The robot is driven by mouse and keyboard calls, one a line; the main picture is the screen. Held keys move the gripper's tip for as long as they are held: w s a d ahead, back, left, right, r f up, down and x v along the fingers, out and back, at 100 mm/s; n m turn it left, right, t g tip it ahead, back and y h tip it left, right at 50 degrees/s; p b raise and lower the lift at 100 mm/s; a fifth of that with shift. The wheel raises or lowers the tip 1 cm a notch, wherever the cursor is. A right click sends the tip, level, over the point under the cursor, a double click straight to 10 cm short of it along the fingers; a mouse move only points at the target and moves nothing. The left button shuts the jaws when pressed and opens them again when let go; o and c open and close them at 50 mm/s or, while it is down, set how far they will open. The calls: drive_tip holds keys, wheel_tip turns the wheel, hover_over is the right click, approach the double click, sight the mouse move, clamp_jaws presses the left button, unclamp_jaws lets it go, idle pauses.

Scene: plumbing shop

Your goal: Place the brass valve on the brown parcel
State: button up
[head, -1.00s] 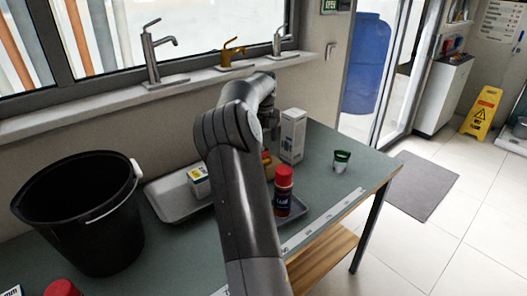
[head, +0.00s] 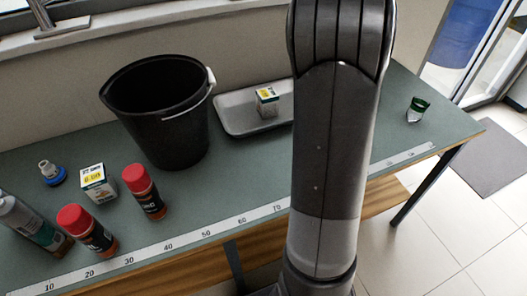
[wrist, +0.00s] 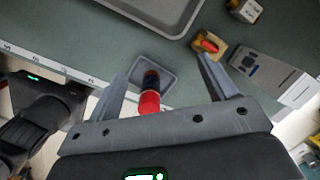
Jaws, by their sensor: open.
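In the wrist view my gripper (wrist: 161,67) is open and empty, its fingers spread above the bench. A small yellow-brown piece with a red part, seemingly the brass valve (wrist: 207,46), lies on the bench near the tip of the right finger. A small tan box with a pale label, possibly the brown parcel (wrist: 246,9), is cut by the top edge; I cannot tell for certain. In the head view my own arm hides the gripper and both of these.
A red-capped can (wrist: 150,88) stands in a small grey tray (wrist: 168,71) below my fingers. A white carton (wrist: 262,76) lies right of them.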

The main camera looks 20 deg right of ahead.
drive_tip(key=s+a+r+n+t, duration=0.1)
drive_tip(key=s+a+n, duration=0.6)
drive_tip(key=a, duration=0.3)
drive_tip(key=s+a+r+n+t, duration=0.1)
drive_tip(key=s+a+n, duration=0.5)
drive_tip(key=a+n, duration=0.3)
drive_tip(key=s+a+f+n+t, duration=0.1)
drive_tip(key=s+a+f+n, duration=0.5)
drive_tip(key=s+a+n, duration=0.5)
drive_tip(key=shift+s+n+t+h, duration=0.3)
drive_tip(key=shift+s+t, duration=0.1)
drive_tip(key=shift+s, duration=0.7)
